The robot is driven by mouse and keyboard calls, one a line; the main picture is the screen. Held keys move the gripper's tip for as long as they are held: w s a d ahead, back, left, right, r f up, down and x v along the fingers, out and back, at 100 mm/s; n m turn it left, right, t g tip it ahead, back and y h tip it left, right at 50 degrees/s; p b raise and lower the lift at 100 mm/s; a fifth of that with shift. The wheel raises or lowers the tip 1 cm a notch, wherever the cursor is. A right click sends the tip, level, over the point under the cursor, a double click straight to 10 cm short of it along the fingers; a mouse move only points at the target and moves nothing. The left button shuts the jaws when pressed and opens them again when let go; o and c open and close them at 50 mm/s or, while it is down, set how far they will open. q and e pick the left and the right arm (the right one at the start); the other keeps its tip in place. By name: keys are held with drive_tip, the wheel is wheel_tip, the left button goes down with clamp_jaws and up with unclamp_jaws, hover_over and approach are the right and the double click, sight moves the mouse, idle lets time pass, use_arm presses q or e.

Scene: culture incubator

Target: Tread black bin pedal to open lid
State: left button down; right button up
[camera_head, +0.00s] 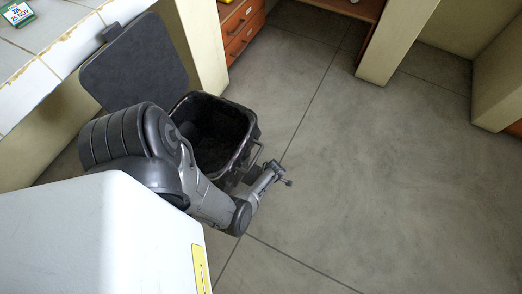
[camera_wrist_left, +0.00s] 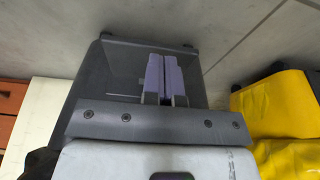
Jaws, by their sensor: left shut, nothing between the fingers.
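The black bin (camera_head: 247,112) stands on the floor left of centre in the head view. Its lid (camera_head: 135,65) is raised and tilted back, and the dark inside shows. My left arm crosses in front of the bin and covers part of it. My left gripper (camera_head: 282,175) is low beside the bin's right front side, shut and empty. In the left wrist view my left gripper (camera_wrist_left: 166,62) points at a dark grey surface, probably the bin. The pedal cannot be made out, so contact with it cannot be told. My right gripper is not in view.
A tiled counter (camera_head: 50,50) is at the upper left, with a small green-framed sign (camera_head: 17,13) on it. Orange-brown drawers (camera_head: 240,25) stand behind the bin. A yellow object (camera_wrist_left: 280,105) shows in the left wrist view. The floor on the right is clear.

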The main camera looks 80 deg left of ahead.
use_arm(q)
drive_tip(key=p+v, duration=0.4)
drive_tip(key=v, duration=0.4)
drive_tip(key=shift+d, duration=0.25)
drive_tip(key=shift+s, duration=0.1)
idle(0.9)
